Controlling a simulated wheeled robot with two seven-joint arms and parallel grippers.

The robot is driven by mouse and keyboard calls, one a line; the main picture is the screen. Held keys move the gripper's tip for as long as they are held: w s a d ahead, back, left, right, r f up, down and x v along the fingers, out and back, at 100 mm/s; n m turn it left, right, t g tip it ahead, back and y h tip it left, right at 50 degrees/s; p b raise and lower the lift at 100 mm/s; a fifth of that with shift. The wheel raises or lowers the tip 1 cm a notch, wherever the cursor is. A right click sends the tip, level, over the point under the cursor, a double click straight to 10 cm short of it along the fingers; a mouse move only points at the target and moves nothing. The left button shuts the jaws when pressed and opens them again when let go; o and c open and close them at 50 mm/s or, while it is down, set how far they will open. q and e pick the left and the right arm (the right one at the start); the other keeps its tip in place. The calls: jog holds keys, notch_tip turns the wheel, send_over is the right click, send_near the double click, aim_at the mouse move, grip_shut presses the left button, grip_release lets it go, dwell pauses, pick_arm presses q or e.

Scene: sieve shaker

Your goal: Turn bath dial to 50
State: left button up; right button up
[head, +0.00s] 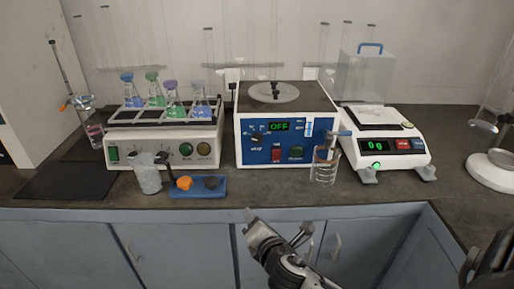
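The bath (240,155) is a white box with a blue front panel and a round lid on its dark top, at the middle of the bench. Its display (279,126) reads OFF in green. A dark dial (257,138) sits at the panel's left; its small scale marks are too small to read. A red switch (277,154) and a green round control (296,152) are below the display. My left gripper (279,226) is in front of the bench edge, below the bath and apart from it, with its fingers spread and empty. My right gripper (488,268) is dark and partly cut off at the lower right.
A glass beaker (324,168) stands before the panel's right side. A blue tray (209,190) with an orange and a dark item lies front left. A shaker (160,150) with several flasks stands left, a balance (397,147) reading 0 g right. A beaker (147,175) stands before the shaker.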

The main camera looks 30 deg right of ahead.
aim_at(257, 140)
jog(key=w+d+r+n+t+h, duration=0.3)
jog(key=w+d+r+n+h, duration=0.15)
jog(key=r+n, duration=0.35)
jog(key=shift+m, duration=0.4)
jog(key=x, duration=0.8)
jog(key=b+x, duration=0.1)
jog(key=x, duration=0.7)
jog(key=shift+d+r, duration=0.2)
jog(key=shift+d, duration=0.1)
jog(key=c, duration=1)
